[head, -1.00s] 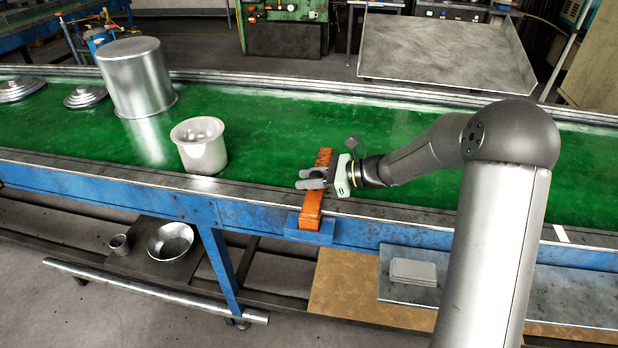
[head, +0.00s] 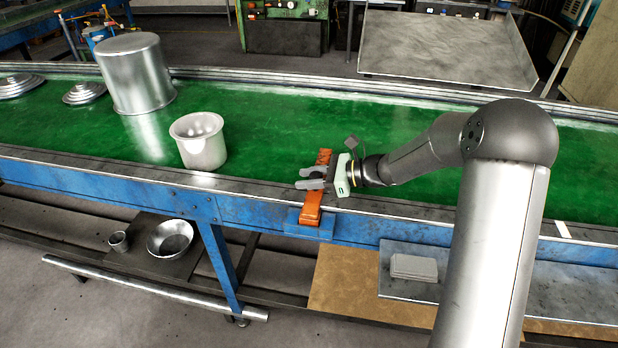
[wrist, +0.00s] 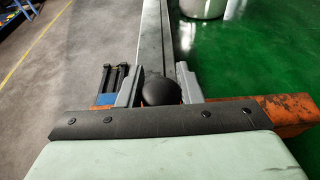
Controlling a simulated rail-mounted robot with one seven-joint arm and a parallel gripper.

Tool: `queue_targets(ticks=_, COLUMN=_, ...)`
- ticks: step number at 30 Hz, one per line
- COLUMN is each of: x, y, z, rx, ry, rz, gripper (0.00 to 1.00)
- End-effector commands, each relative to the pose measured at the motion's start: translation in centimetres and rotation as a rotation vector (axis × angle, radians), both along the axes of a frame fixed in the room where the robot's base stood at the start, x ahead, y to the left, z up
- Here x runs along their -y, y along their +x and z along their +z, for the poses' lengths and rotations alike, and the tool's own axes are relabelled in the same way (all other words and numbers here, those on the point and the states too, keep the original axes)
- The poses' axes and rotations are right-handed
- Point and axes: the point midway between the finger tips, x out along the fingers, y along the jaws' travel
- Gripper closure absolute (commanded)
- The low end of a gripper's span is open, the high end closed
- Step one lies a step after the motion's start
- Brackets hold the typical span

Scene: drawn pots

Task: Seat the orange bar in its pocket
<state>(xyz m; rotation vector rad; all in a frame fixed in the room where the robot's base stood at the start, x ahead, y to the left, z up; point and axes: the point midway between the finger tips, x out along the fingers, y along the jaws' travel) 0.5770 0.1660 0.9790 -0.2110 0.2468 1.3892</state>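The orange bar (head: 312,205) lies across the near rail of the conveyor, its near end over a blue bracket (head: 292,222) on the conveyor's front side. In the wrist view the bar (wrist: 288,110) runs crosswise beneath my gripper, mostly covered by it. My gripper (head: 311,180) is at the middle of the bar. In the wrist view its two grey fingers (wrist: 160,84) stand on either side of a round black knob (wrist: 160,92) and seem to touch it. The knob appears to belong to the bar. How deep the bar sits in the bracket is hidden.
A pale pot (head: 199,148) and a larger upturned metal pot (head: 137,80) stand left on the green belt (head: 260,125), with lids (head: 84,94) beyond. The belt between pale pot and gripper is clear. A bowl (head: 170,238) sits on a lower shelf.

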Motion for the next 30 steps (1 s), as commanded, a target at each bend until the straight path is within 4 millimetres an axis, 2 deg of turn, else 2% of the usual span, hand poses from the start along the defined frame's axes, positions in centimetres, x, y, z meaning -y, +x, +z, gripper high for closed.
queue_targets(ticks=1, x=0.0, y=0.0, z=0.1, rx=0.001, ry=0.0, rz=0.0, gripper=0.53)
queue_targets(ticks=2, x=0.0, y=0.0, z=0.1, rx=0.001, ry=0.0, rz=0.0, gripper=0.47)
queue_targets(ticks=10, x=0.1, y=0.0, z=-0.1, rx=-0.001, ry=-0.002, rz=0.0, gripper=0.47)
queue_targets(ticks=14, x=0.9, y=-0.1, z=0.1, rx=0.0, ry=-0.002, rz=-0.002, gripper=0.47)
queue_targets(ticks=20, x=4.5, y=-0.6, z=1.2, rx=0.003, ry=-0.002, rz=-0.006, gripper=0.47)
queue_targets(ticks=30, x=12.3, y=-2.0, z=3.7, rx=0.003, ry=-0.003, rz=-0.004, gripper=0.47)
